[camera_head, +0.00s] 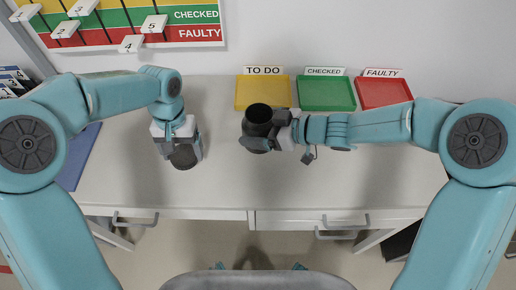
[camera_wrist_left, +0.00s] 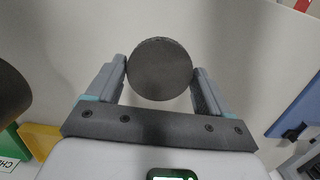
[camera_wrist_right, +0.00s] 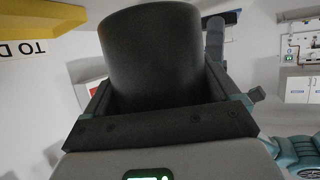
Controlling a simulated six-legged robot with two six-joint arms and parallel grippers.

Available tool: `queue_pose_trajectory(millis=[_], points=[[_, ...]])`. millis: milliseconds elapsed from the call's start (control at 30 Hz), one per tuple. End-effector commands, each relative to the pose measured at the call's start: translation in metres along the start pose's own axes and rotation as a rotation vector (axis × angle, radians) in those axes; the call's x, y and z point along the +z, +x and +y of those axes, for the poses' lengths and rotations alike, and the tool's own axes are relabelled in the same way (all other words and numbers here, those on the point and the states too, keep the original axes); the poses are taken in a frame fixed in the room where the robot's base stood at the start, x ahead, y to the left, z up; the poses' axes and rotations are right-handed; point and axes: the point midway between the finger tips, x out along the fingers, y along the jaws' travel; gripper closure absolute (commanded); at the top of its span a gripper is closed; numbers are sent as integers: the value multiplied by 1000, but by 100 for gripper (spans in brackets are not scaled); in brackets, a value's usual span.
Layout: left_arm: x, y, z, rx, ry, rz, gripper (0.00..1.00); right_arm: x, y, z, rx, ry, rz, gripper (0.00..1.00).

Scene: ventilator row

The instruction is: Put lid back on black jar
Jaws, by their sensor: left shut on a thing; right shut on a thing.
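The black jar (camera_head: 258,121) is upright with its dark open mouth facing up, in front of the yellow tray. My right gripper (camera_head: 262,143) is shut on the jar from the right; the jar also fills the middle of the right wrist view (camera_wrist_right: 155,60). The round dark lid (camera_head: 184,157) is left of the jar, over the table. My left gripper (camera_wrist_left: 160,75) is shut on the lid, with one finger on each side of it in the left wrist view. I cannot tell whether the jar or lid touches the table.
A yellow TO DO tray (camera_head: 284,82), a green CHECKED tray (camera_head: 326,94) and a red FAULTY tray (camera_head: 384,93) stand along the back of the white table (camera_head: 225,190). A blue mat (camera_head: 80,160) lies at the left. The table's front middle is clear.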

Motion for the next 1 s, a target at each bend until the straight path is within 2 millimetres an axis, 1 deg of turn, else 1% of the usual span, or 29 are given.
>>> queue_pose_trajectory(millis=[33, 100, 167, 267, 567, 800, 900, 1000], points=[[-1, 5, 0, 0, 0, 0, 48, 13, 6, 0, -1, 4, 0, 66], [-1, 7, 0, 0, 0, 0, 48, 23, 10, 0, 0, 2, 0, 66], [-1, 7, 0, 0, 0, 0, 48, 29, 12, 0, 0, 2, 0, 66], [-1, 8, 0, 0, 0, 0, 48, 33, 14, 0, 0, -1, 1, 66], [-1, 8, 0, 0, 0, 0, 48, 34, 15, 0, 0, -1, 1, 66], [-2, 14, 0, 0, 0, 0, 48, 67, 28, 0, -1, 3, 1, 66], [-2, 15, 0, 0, 0, 0, 48, 73, 30, 0, 0, 1, 1, 66], [-2, 14, 0, 0, 0, 0, 48, 73, 31, 0, 1, -1, 2, 66]])
